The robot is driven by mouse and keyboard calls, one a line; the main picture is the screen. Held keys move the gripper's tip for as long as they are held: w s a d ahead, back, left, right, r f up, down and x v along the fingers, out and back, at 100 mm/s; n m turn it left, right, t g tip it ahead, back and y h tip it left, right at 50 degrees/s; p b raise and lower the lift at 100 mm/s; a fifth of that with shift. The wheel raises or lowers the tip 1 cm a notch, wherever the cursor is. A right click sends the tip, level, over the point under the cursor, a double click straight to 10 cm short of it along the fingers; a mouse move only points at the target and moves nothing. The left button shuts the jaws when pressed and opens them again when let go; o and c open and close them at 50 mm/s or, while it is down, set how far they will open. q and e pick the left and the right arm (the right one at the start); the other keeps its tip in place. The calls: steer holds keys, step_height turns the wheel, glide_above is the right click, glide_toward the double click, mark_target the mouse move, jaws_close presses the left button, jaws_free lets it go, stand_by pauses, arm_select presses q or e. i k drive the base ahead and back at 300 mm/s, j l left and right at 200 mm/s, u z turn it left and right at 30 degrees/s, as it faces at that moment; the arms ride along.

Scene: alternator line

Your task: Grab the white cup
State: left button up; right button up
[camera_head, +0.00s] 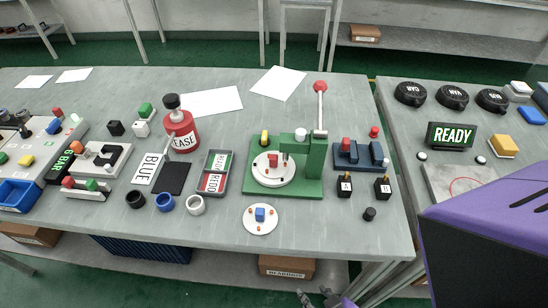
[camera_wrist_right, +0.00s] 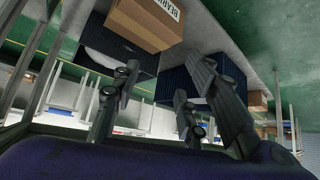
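The white cup (camera_head: 195,205) stands on the grey table near its front edge, at the right end of a row with a blue cup (camera_head: 166,204) and a black cup (camera_head: 136,200). Nothing is holding it. My right gripper (camera_head: 318,297) shows only by its fingertips at the bottom edge of the head view, in front of the table and well to the right of the white cup. In the right wrist view its fingers (camera_wrist_right: 155,108) are spread apart with nothing between them. The white cup does not show there. My left gripper is not in view.
A plate with a blue block (camera_head: 260,219) lies right of the white cup. A red-and-green tray (camera_head: 214,172) and a green press (camera_head: 309,172) stand behind. A bearings box (camera_head: 287,267) sits on the lower shelf, also in the wrist view (camera_wrist_right: 147,22).

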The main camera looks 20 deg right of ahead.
mark_target(195, 204)
steer(key=z, duration=1)
steer(key=k+j+z, duration=0.4)
steer(key=j+z, duration=0.15)
steer(key=j, duration=0.2)
steer(key=k+j, duration=0.35)
steer(key=j, duration=0.2)
steer(key=i, duration=0.5)
